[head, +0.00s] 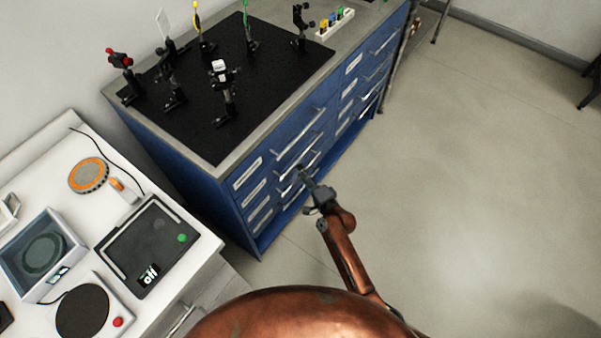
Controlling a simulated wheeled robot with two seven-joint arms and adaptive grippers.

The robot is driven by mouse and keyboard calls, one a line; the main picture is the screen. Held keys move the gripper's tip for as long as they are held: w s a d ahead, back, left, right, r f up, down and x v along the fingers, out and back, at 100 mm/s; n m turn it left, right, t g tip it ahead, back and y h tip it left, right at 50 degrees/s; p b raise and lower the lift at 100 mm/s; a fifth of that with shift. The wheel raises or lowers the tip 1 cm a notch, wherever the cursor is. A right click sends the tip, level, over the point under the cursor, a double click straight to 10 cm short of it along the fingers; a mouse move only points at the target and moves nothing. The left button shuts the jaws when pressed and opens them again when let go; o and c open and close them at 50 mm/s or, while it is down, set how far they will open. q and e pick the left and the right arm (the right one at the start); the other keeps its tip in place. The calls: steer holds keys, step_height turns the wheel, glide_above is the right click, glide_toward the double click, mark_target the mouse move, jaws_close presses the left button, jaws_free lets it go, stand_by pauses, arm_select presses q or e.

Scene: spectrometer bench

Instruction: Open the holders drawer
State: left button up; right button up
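A blue drawer cabinet (243,218) stands under the bench top. It has two columns of drawers with silver bar handles and white labels too small to read, so I cannot tell which is the holders drawer. The drawers look shut. The top handle of the left column (298,149) shows clear. My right gripper (301,175) is in front of the left column's lower handles, its fingers towards the cabinet. It partly hides those handles. I cannot tell whether it touches a handle or whether its fingers are open. My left gripper is out of view.
A black optical breadboard (200,132) with several mounts lies on the cabinet top. A white table (203,248) with instruments stands at the left, close to the cabinet. The floor (460,180) right of the cabinet is clear.

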steer(key=shift+w+a, duration=0.1)
steer(key=shift+w, duration=0.1)
jaws_close()
stand_by(0.6)
